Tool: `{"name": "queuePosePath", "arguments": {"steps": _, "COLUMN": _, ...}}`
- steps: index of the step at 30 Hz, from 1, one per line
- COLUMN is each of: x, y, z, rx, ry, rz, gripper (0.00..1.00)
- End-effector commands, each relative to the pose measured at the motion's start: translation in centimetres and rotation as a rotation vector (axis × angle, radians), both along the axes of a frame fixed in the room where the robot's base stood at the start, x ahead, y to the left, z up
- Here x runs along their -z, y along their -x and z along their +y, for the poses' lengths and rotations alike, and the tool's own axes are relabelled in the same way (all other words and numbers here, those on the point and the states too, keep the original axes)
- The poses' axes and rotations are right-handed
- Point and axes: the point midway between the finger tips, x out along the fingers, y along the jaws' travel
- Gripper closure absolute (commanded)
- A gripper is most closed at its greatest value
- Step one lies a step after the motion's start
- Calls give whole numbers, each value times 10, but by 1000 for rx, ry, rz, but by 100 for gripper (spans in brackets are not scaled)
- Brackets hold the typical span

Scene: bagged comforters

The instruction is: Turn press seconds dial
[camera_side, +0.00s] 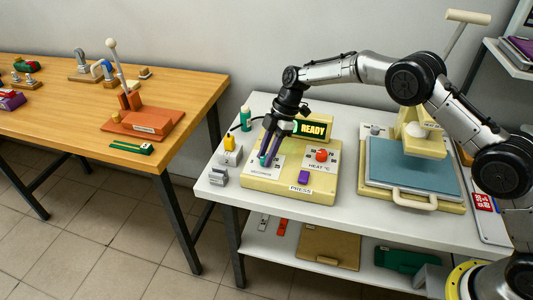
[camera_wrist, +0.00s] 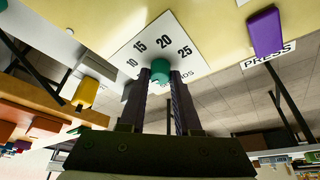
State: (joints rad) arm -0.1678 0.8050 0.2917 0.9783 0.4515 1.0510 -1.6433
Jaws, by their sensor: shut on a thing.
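The press control box (camera_side: 318,188) is cream-coloured and stands on the white table. Its seconds dial is a small teal knob (camera_wrist: 160,70) on a white scale plate (camera_wrist: 150,42) marked 10, 15, 20 and 25. My gripper (camera_side: 265,158) reaches down onto the left part of the box. In the wrist view my gripper (camera_wrist: 160,78) has its two fingers shut on the teal knob, one on each side. The fingers hide part of the scale and the word below it. The knob's pointer cannot be made out.
The box also carries a READY display (camera_side: 313,130), a red heat dial (camera_side: 322,155) and a purple button (camera_side: 304,177). A yellow-topped block (camera_side: 229,146) and a green bottle (camera_side: 245,118) stand to the left. The heat press (camera_side: 412,170) stands to the right.

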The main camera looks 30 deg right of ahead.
Motion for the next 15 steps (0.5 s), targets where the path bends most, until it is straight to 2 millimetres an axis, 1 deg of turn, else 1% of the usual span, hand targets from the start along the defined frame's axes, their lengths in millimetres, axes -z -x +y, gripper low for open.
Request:
{"name": "queuePosePath", "arguments": {"steps": 6, "x": -1, "y": 0, "z": 0, "rx": -1, "ry": 1, "rz": -1, "gripper": 100}}
{"name": "queuePosePath", "arguments": {"steps": 7, "x": -1, "y": 0, "z": 0, "rx": -1, "ry": 1, "rz": -1, "gripper": 67}}
{"name": "queuePosePath", "arguments": {"steps": 9, "x": 0, "y": 0, "z": 0, "rx": -1, "ry": 1, "rz": -1, "gripper": 54}}
{"name": "queuePosePath", "arguments": {"steps": 12, "x": 0, "y": 0, "z": 0, "rx": 0, "ry": 1, "rz": -1, "gripper": 38}}
{"name": "queuePosePath", "arguments": {"steps": 15, "x": 0, "y": 0, "z": 0, "rx": 0, "ry": 1, "rz": -1, "gripper": 38}}
